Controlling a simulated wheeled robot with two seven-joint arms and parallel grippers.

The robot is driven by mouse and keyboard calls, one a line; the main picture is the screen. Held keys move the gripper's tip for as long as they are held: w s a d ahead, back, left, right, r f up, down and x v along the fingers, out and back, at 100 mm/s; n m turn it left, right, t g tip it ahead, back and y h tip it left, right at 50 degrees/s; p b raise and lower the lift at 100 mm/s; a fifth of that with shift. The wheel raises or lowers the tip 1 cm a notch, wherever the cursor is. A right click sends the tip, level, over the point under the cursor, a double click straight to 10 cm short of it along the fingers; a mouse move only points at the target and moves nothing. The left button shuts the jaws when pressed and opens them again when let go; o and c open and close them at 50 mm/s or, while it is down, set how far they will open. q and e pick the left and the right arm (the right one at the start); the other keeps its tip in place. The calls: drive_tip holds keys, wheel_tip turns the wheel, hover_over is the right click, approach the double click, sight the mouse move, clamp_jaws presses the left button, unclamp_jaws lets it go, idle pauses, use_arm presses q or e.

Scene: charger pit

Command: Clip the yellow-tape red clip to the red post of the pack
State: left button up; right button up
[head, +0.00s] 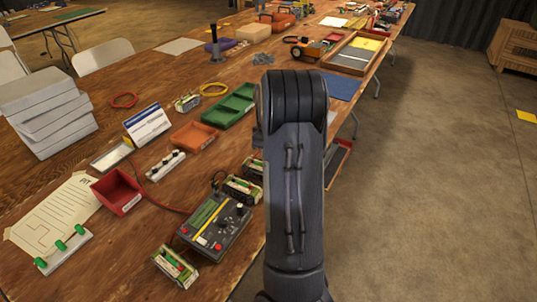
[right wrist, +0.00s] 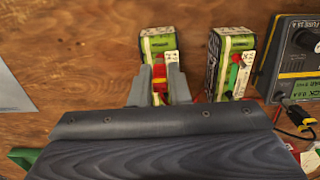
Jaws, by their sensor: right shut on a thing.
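My right gripper (right wrist: 160,88) is shut on the yellow-tape red clip (right wrist: 159,74) in the right wrist view. The clip sits between the fingers, right at the near end of a green-and-white pack (right wrist: 158,42). The fingers and clip cover that end of the pack, so its red post cannot be made out, and I cannot tell whether the clip touches it. In the head view my right arm hides this gripper and clip. My left gripper is not in view.
A second pack (right wrist: 231,62) with green and red parts on top stands just right of the held clip. The charger (head: 215,226) stands close by, with a cable (right wrist: 296,112) near it. Another pack (head: 175,266) and a red bin (head: 117,191) are on the table.

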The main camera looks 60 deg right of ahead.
idle(0.3)
drive_tip(key=o, duration=0.8)
drive_tip(key=shift+o, duration=0.2)
drive_tip(key=shift+o, duration=1)
drive_tip(key=shift+r+p, duration=3.1)
drive_tip(key=shift+r, duration=0.65)
